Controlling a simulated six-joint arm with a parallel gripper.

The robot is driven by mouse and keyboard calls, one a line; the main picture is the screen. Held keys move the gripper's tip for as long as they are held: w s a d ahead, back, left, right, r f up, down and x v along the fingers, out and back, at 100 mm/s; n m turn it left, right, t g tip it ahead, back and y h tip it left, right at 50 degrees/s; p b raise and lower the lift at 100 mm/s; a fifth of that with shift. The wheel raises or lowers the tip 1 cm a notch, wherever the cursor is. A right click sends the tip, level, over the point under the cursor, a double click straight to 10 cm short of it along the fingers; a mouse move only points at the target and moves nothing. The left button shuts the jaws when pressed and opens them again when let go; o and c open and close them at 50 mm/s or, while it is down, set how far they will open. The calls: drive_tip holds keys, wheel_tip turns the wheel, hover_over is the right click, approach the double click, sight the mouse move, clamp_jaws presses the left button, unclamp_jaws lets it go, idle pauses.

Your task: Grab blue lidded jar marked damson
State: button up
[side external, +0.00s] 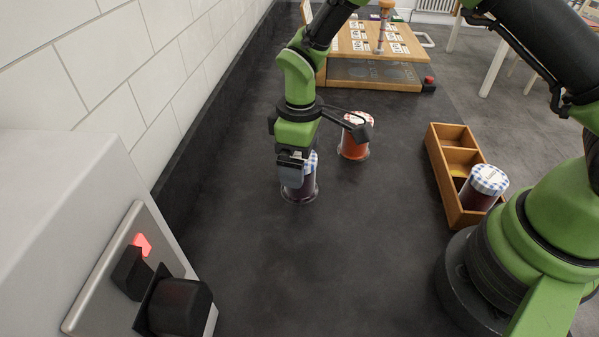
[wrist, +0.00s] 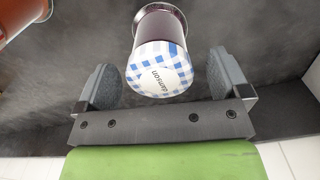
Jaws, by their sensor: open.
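The damson jar has a blue-and-white checked lid marked "damson" and dark purple contents. It stands on the dark worktop in the side external view (side external: 300,190), partly hidden by my gripper. In the wrist view the jar (wrist: 160,60) has its lid near the gap between the fingers, with its body extending beyond the fingertips. My gripper (wrist: 165,82) is open, one finger on each side of the lid, with a gap visible on both sides. In the side external view my gripper (side external: 292,165) is at the jar's upper part.
An orange-red jar (side external: 354,138) stands close behind to the right. A wooden compartment box (side external: 437,165) holds another dark jar with a blue checked lid (side external: 488,180). A wooden board with cards (side external: 350,42) is at the back. A switch panel (side external: 140,270) is front left.

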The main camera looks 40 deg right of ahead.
drive_tip(key=shift+f, duration=0.65)
drive_tip(key=c, duration=1.2)
